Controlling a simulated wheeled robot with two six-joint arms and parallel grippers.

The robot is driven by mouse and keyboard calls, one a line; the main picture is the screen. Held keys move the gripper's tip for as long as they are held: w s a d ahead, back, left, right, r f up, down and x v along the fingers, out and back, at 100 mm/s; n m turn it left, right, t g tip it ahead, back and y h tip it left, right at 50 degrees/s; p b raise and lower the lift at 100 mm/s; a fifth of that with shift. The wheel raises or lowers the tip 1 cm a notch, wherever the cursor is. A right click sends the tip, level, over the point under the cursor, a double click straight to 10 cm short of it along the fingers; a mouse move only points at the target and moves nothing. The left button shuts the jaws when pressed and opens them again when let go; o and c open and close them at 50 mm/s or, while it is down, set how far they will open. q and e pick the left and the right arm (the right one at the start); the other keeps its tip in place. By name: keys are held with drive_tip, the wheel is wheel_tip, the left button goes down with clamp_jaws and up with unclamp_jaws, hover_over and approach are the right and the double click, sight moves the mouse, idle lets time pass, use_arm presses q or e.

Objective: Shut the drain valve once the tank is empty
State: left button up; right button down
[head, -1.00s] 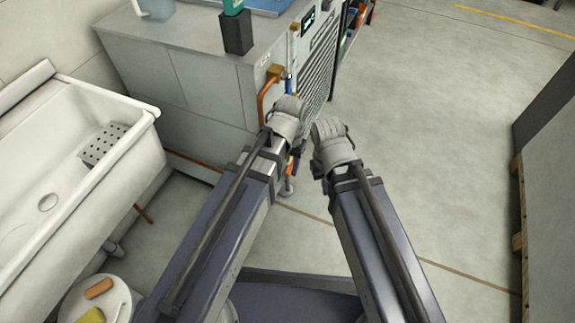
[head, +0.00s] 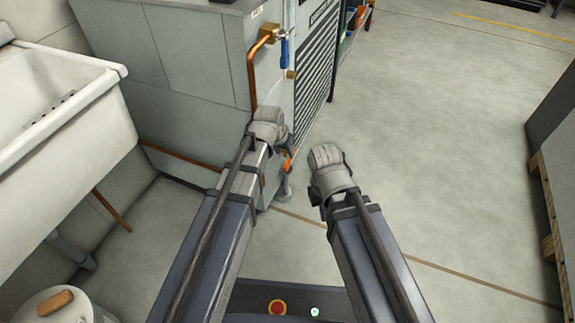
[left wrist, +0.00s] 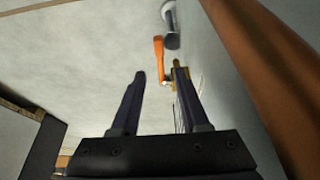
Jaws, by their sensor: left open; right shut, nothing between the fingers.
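An orange-handled valve (head: 288,161) sits low on the grey cabinet's corner, partly hidden by my left gripper (head: 268,130). In the left wrist view its orange handle (left wrist: 159,58) and brass body (left wrist: 181,76) show ahead of the fingers. My left gripper (left wrist: 158,72) is open; the handle appears in the gap between its fingertips, but I cannot tell whether it is past them. A second valve with a blue lever (head: 284,51) hangs higher up, its brass body (head: 268,33) joined to a copper pipe. My right gripper (head: 330,170) is shut and empty. The tank's level cannot be seen.
The grey cabinet (head: 190,60) stands beside a white sink (head: 85,130). A grey pipe fitting (head: 284,188) stands below the orange handle. A white drum (head: 50,305) is at lower left. A pallet (head: 548,215) is at right. The floor between is clear.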

sight(288, 161)
use_arm(q)
drive_tip(key=shift+f, duration=0.1)
drive_tip(key=b+x, duration=0.7)
drive_tip(key=shift+w+f, duration=0.1)
drive_tip(key=shift+f, duration=0.2)
drive_tip(key=shift+c, duration=0.3)
clamp_jaws()
idle(1.0)
